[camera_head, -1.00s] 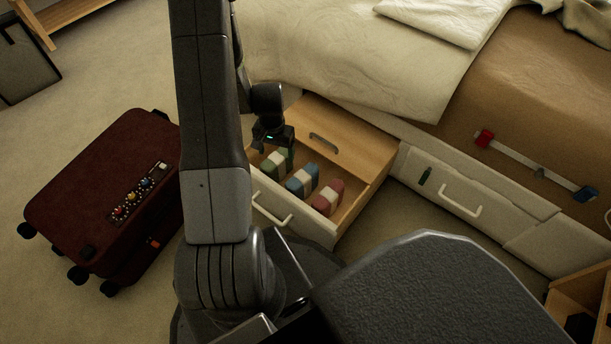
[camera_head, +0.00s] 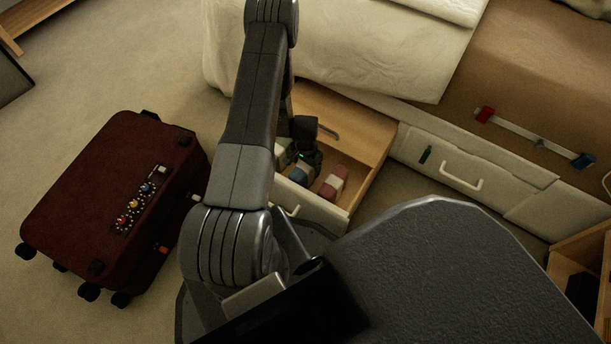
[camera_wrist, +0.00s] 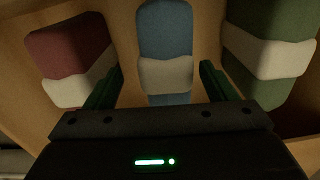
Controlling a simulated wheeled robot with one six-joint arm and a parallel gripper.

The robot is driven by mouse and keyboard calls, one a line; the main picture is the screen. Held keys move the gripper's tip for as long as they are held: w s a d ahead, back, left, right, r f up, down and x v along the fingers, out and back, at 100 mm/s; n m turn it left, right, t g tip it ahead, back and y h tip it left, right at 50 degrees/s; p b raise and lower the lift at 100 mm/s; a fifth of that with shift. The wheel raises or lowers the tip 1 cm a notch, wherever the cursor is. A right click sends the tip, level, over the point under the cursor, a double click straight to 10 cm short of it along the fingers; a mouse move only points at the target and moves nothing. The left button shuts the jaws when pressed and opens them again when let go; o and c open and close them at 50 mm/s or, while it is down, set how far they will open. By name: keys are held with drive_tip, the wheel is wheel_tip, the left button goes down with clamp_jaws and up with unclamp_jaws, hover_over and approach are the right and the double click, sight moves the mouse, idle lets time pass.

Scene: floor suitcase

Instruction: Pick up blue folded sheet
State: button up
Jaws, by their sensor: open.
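The blue folded sheet (camera_wrist: 168,28) with a white band lies in the open wooden drawer, between a red one and a green one. In the wrist view it stands midway between the two dark green fingers of my gripper (camera_wrist: 160,88), which are open and apart on either side of it. In the head view my gripper (camera_head: 304,165) is down at the drawer, over the blue sheet (camera_head: 301,176), which it partly hides. I cannot tell whether the fingers touch the sheet.
The red folded sheet (camera_wrist: 70,50) and green folded sheet (camera_wrist: 268,45) lie close on either side. The drawer (camera_head: 365,135) has a raised front wall. A bed (camera_head: 380,50) rises behind the drawer.

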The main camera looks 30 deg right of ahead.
drive_tip(key=f+b, duration=0.1)
drive_tip(key=f, duration=0.3)
drive_tip(key=f+b, duration=0.1)
drive_tip(key=f, duration=0.1)
drive_tip(key=shift+w+f+b, duration=0.3)
drive_tip(key=shift+w+f, duration=0.05)
drive_tip(key=shift+w, duration=0.05)
drive_tip(key=c, duration=1.3)
